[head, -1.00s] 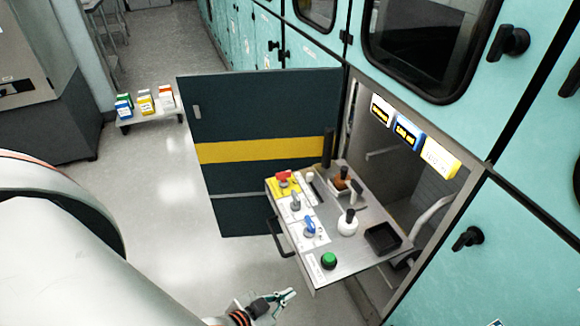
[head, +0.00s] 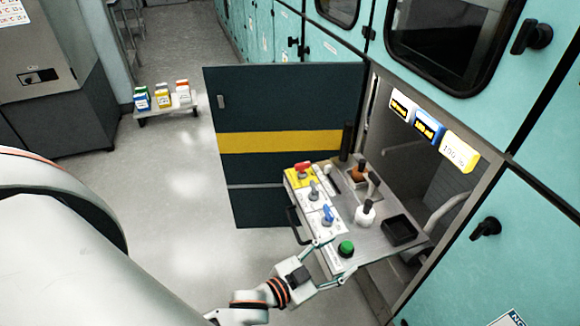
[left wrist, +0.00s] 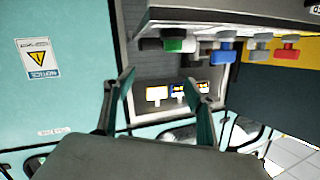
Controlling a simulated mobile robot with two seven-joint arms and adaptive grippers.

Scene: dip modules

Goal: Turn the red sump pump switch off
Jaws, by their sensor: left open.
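The red sump pump switch (head: 302,168) sits on a yellow plate at the far left corner of the pull-out panel (head: 372,250). In the left wrist view, the red switch (left wrist: 291,41) is at the upper right. My left gripper (head: 333,262) is open and empty at the panel's near edge, by the green button (head: 346,249), well short of the red switch. Its two spread fingers also show in the left wrist view (left wrist: 160,82), with nothing between them. My right gripper is not in view.
A grey switch (head: 314,190) and a blue switch (head: 327,214) stand between the red switch and the green button. A white knob (head: 365,213) and a black tray (head: 399,230) are on the panel. A dark open door (head: 285,105) stands behind it.

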